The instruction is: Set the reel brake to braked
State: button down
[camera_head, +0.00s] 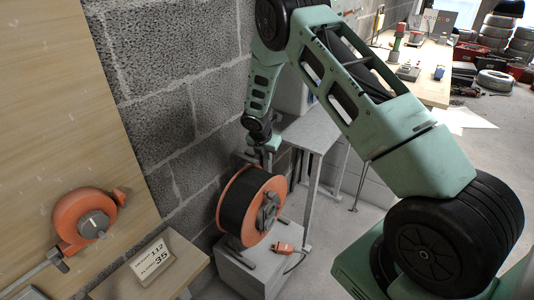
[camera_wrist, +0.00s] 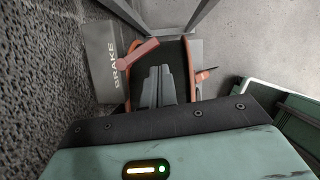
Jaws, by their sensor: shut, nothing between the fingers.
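The reel (camera_head: 236,204) has orange flanges and dark conduit, and stands upright on a grey block. In the wrist view, a grey plate marked BRAKE (camera_wrist: 98,72) stands left of the reel (camera_wrist: 190,62). A red-orange lever (camera_wrist: 138,53) lies slanted beside the lettering, its end reaching over the reel's edge. My gripper (camera_wrist: 160,70) points down over the reel with its two grey fingers together and empty, right of the lever and apart from it in the picture. In the head view my gripper (camera_head: 264,160) is just above the reel's top; the lever cannot be made out there.
A block wall (camera_head: 170,100) runs close behind the reel. A grey table (camera_head: 310,130) stands to its right. An orange tool (camera_head: 284,247) with a cord lies on the grey block. Another orange device (camera_head: 88,216) and a number card (camera_head: 153,258) are at left.

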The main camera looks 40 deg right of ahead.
jog(key=shift+w+a, duration=0.1)
jog(key=shift+w+a, duration=0.45)
jog(key=shift+a, duration=0.05)
jog(key=shift+p, duration=0.3)
